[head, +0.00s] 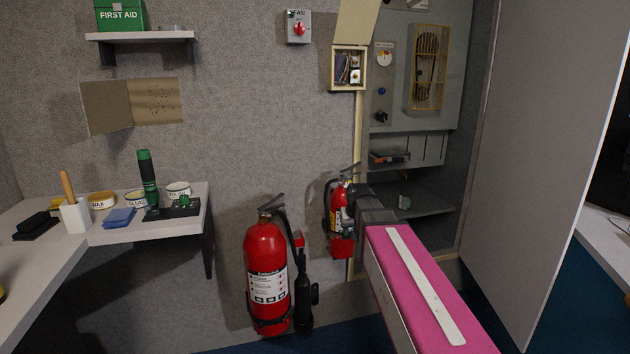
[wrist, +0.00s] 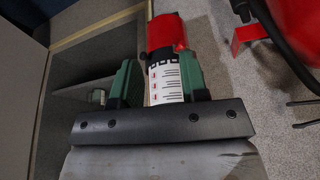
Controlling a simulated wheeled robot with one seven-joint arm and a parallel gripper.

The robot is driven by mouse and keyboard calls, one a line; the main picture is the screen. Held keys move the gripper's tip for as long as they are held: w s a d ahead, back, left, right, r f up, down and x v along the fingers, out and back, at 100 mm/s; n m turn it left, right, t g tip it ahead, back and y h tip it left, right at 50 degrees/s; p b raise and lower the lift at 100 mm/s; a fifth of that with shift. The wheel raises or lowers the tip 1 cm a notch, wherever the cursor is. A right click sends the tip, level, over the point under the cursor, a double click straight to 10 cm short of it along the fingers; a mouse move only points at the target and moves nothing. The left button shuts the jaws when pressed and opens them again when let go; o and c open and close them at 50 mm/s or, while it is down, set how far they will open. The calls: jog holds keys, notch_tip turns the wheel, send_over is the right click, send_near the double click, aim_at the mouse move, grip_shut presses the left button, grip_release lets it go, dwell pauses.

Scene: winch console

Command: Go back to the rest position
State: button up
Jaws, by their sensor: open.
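My gripper (wrist: 158,78) shows in the wrist view with its two green fingers apart, one on each side of a small red fire extinguisher (wrist: 164,72) with a white label. The fingers look clear of it, with a narrow gap; I cannot tell how deep it sits between them. In the head view my gripper is at the end of my pink arm, beside the small extinguisher (head: 340,204), which is on the wall above a red bracket. The fingers are mostly hidden there by the arm.
A large red extinguisher (head: 267,275) stands left of my arm. A grey cabinet (head: 415,120) with shelves is behind and right of it. An open wall box (head: 348,69) is above. A bench (head: 120,235) with tubs and tools is at left; a grey panel (head: 540,160) is at right.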

jog(key=s+d+f+g, duration=0.2)
jog(key=s+f, duration=0.7)
jog(key=s+d+f+m+g, duration=0.1)
jog(key=s+d+f+g, duration=0.1)
jog(key=s+f, duration=0.7)
jog(key=shift+s+d+f, duration=0.35)
jog(key=shift+d+f, duration=0.3)
jog(key=shift+d, duration=0.2)
